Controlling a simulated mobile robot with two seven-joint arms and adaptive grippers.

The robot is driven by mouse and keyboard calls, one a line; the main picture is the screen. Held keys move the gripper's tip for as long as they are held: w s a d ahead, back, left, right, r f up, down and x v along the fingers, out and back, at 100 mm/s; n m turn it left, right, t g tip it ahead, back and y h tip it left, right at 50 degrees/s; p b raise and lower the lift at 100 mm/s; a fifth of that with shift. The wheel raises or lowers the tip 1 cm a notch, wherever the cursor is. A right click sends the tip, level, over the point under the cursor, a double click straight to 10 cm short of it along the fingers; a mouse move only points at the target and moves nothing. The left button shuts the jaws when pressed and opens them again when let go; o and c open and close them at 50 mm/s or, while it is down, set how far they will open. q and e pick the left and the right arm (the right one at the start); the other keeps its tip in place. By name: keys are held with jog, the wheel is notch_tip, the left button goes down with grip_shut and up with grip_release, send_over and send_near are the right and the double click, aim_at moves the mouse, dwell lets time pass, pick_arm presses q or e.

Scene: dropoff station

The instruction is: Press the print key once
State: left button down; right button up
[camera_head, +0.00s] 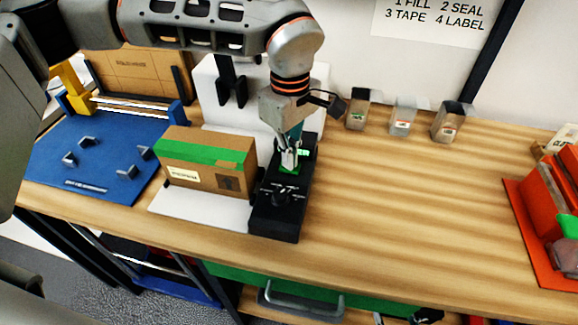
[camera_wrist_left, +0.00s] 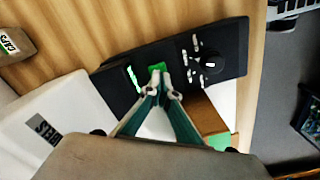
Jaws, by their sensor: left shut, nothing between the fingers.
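A black control panel (camera_head: 275,228) lies on the bench beside a taped carton; it also shows in the wrist view (camera_wrist_left: 228,38). It has a small lit green display (camera_wrist_left: 133,78), a green key (camera_wrist_left: 157,67), and several light-coloured controls with a round knob (camera_wrist_left: 209,61). No lettering on the green key is readable. My left gripper (camera_head: 290,160) points down over the panel, shut and empty. In the wrist view its fingertips (camera_wrist_left: 167,81) are right at the green key's edge; I cannot tell whether they touch it.
The carton (camera_head: 205,175) with green tape stands on a white plate (camera_head: 200,207) left of the panel. A white machine (camera_wrist_left: 70,120) stands behind. A blue board (camera_head: 100,150) is at left, small bins (camera_head: 403,120) at the back, red bins (camera_head: 550,205) at right. The bench's middle right is clear.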

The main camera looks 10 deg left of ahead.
pick_arm(q)
jog(key=shift+f, duration=0.2)
jog(key=shift+r+p, duration=2.5)
jog(key=shift+r, duration=1.05)
